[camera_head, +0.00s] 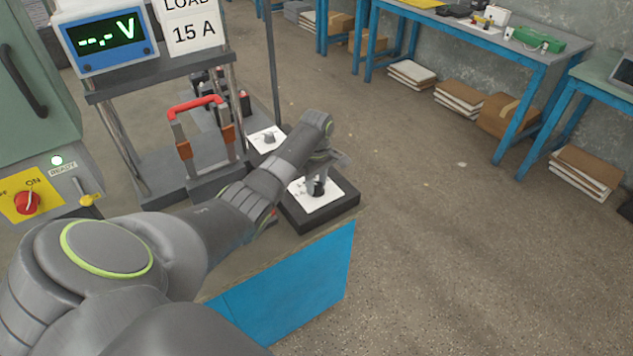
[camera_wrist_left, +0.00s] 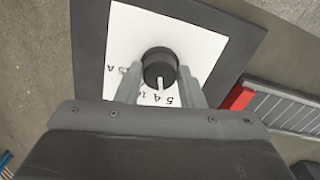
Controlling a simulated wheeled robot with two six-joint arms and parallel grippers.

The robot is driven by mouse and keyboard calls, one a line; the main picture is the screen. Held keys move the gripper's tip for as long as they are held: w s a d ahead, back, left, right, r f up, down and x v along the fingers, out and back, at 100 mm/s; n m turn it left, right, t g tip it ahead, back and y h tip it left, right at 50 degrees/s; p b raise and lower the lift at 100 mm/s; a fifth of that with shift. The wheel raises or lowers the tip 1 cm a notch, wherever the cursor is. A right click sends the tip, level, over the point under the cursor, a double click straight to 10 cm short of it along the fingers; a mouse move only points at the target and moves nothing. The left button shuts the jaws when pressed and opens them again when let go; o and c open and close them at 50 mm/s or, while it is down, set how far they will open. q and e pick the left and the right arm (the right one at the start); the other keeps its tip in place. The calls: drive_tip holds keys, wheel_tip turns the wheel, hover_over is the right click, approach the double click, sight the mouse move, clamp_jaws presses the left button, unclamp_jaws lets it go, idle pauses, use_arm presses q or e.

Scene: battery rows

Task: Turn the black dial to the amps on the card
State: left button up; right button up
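The black dial (camera_head: 319,189) stands on a white plate (camera_head: 310,202) on a dark box (camera_head: 342,210). In the left wrist view the dial (camera_wrist_left: 160,63) has a white pointer line toward the picture's bottom, near printed figures; the fingers hide part of the scale. My left gripper (camera_head: 318,180) is over the dial. In the wrist view its two fingers (camera_wrist_left: 160,72) are on either side of the dial, very close to it; I cannot tell whether they touch. The card (camera_head: 193,31) reads LOAD 15 A. My right gripper is not in view.
A display (camera_head: 106,40) shows dashes and V. A red-handled switch (camera_head: 197,103) stands left of my left arm. A green cabinet (camera_head: 33,75) has a red ON knob (camera_head: 27,203) and a lit READY lamp (camera_head: 57,161). Another small knob (camera_head: 268,138) sits behind. Open floor lies right.

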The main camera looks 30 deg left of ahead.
use_arm(q)
drive_tip(key=c, duration=0.5)
drive_tip(key=shift+o, duration=0.2)
drive_tip(key=shift+r+m+p, duration=0.2)
drive_tip(key=shift+m+p, duration=0.6)
drive_tip(key=shift+p, duration=0.1)
drive_tip(key=shift+m+p, duration=0.65)
drive_tip(key=shift+m, duration=0.15)
drive_tip(key=m+p, duration=0.2)
drive_tip(key=m, duration=0.1)
drive_tip(key=shift+w+m, duration=0.1)
drive_tip(key=shift+m, duration=0.2)
drive_tip(key=m+p, duration=0.1)
drive_tip(key=m, duration=0.4)
drive_tip(key=shift+f, duration=0.1)
drive_tip(key=m+p, duration=0.1)
drive_tip(key=m, duration=0.5)
